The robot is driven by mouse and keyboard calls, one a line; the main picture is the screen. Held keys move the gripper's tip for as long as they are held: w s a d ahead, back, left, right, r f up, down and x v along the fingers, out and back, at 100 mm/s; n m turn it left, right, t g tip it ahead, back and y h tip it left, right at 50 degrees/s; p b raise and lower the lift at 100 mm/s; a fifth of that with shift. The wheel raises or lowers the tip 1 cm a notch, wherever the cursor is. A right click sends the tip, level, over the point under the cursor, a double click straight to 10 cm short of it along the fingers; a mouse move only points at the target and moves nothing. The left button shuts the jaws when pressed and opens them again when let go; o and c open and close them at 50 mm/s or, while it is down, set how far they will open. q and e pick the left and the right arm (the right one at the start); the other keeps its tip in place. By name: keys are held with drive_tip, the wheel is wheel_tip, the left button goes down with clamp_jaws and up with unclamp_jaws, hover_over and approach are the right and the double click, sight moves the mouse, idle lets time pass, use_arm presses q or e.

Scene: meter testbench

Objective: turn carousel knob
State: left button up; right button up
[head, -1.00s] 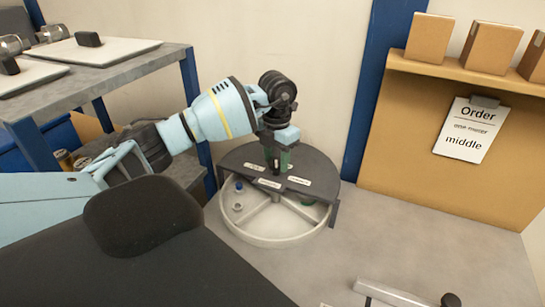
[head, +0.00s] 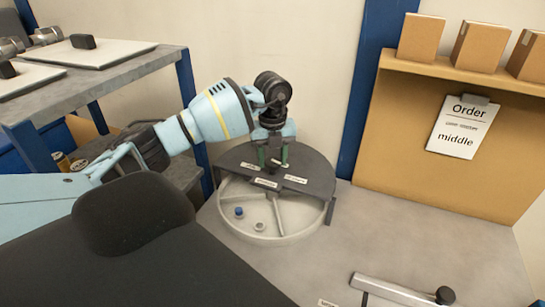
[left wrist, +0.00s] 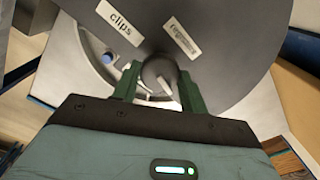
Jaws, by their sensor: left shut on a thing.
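The carousel (head: 268,228) is a round, light grey tray with dividers, standing on the grey bench against the wall. A dark half-disc cover (head: 312,172) with white labels lies over its back part. In the left wrist view the dark knob (left wrist: 160,74) sits at the cover's centre, and one label reads "clips". My left gripper (head: 272,163) comes from above and its green fingers are shut on the knob; its fingers also show in the left wrist view (left wrist: 160,84). A blue piece (head: 239,212) and a pale ring (head: 259,226) lie in the open front. My right gripper is out of view.
An order sheet (head: 463,127) reading "middle" hangs on a brown board at right, below a shelf with boxes (head: 474,47). A shelf unit (head: 100,83) stands at left.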

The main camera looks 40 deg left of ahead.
sight(273, 161)
use_arm(q)
drive_tip(key=shift+n, duration=1.1)
drive_tip(key=o, duration=1)
drive_tip(key=shift+c, duration=0.2)
drive_tip(key=shift+r, duration=3.95)
